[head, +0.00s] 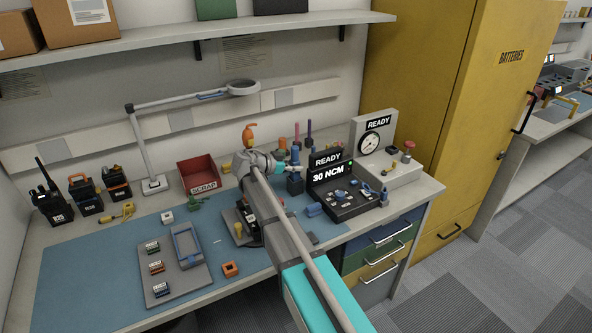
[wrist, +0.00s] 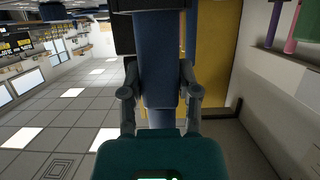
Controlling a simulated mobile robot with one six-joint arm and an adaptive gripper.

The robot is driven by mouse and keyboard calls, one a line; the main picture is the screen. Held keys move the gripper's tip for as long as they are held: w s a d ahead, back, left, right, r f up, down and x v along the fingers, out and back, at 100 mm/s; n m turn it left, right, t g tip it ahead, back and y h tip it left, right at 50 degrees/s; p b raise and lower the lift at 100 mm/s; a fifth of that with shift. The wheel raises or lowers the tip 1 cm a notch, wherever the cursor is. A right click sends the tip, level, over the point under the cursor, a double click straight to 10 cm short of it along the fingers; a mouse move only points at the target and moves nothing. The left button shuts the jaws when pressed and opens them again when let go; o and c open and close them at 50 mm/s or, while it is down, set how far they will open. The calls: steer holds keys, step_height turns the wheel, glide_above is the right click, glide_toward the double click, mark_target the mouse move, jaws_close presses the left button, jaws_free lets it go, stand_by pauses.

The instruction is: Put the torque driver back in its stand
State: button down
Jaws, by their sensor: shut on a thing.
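My gripper (head: 287,168) is over the right part of the workbench, its fingers level and pointing right. It is shut on the torque driver, a dark blue upright body that fills the space between the fingers (wrist: 160,85) in the wrist view (wrist: 162,60). In the head view the blue top of the driver (head: 295,154) shows just above the fingers. A dark blue block (head: 295,186), which looks like the stand, is directly below the gripper. I cannot tell whether the driver's lower end is inside it or above it.
A black tester reading 30 NCM (head: 342,190) stands close on the right, with a dial gauge (head: 372,142) behind it. Coloured upright tools (head: 308,133) stand behind the gripper. A red scrap bin (head: 198,174) and magnifier lamp (head: 148,150) are left. The blue mat's front-left (head: 85,285) is clear.

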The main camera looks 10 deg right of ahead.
steer(key=shift+f, duration=0.1)
stand_by(0.3)
steer(key=shift+c, duration=1.7)
jaws_free()
steer(key=shift+r, duration=0.2)
steer(key=p+v, duration=0.4)
steer(key=v, duration=0.8)
steer(key=shift+s, duration=0.1)
